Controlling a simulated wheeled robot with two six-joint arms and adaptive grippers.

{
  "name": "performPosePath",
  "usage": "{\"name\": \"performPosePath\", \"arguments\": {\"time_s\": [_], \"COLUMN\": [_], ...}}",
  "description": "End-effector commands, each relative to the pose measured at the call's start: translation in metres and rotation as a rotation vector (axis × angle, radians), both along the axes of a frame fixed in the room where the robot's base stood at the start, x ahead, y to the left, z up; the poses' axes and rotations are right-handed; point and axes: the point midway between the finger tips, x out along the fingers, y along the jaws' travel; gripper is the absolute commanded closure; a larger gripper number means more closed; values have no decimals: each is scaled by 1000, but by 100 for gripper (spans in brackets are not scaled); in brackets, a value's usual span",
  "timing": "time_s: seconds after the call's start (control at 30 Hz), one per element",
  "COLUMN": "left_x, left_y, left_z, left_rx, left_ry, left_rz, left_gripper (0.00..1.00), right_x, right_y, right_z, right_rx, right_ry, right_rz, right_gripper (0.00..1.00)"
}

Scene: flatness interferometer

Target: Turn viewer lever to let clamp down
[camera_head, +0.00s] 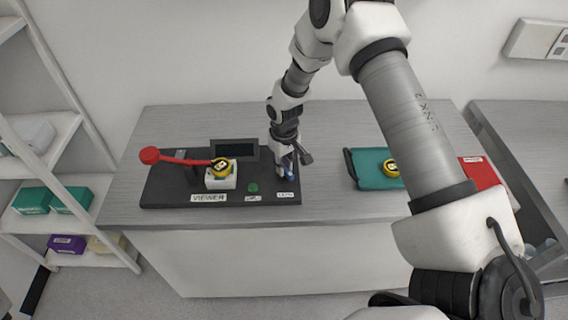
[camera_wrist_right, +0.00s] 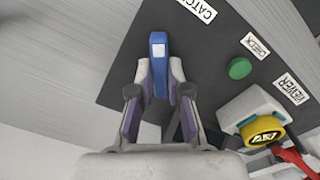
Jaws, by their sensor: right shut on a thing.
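The viewer (camera_head: 160,192) is a dark base plate on the bench. At its left a red lever (camera_head: 184,161) with a round red knob (camera_head: 150,155) lies nearly level, its right end at a yellow disc (camera_head: 221,168) on a white block (camera_head: 221,183). The disc also shows in the wrist view (camera_wrist_right: 263,131). My right gripper (camera_wrist_right: 160,74) is shut on a blue catch handle (camera_wrist_right: 158,48) beside the CATCH label (camera_wrist_right: 199,9), at the plate's right end. Contact between the lever end and the disc cannot be told. My left gripper is out of view.
A green button (camera_head: 253,187) and a dark screen (camera_head: 235,150) are on the viewer. A teal tray (camera_head: 366,170) with another yellow disc (camera_head: 391,168) lies to the right, with a red plate (camera_head: 477,173) beyond. Shelves (camera_head: 75,130) stand left. The bench between viewer and tray is clear.

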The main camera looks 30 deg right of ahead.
Motion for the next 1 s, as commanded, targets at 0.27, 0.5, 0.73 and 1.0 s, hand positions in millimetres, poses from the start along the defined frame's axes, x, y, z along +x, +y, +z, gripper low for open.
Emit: {"name": "performPosePath", "arguments": {"time_s": [0.27,0.5,0.73,1.0], "left_x": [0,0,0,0], "left_y": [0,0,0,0], "left_z": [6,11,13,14], "left_rx": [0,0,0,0], "left_ry": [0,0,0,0], "left_rz": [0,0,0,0], "left_gripper": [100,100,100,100], "right_x": [-5,-6,-6,-6], "right_y": [1,1,1,1], "right_z": [-3,-3,-4,-4], "right_rx": [0,-1,-1,-1], "right_ry": [15,16,15,15], "right_rz": [-253,-432,-534,-575], "right_gripper": [100,100,100,100]}}
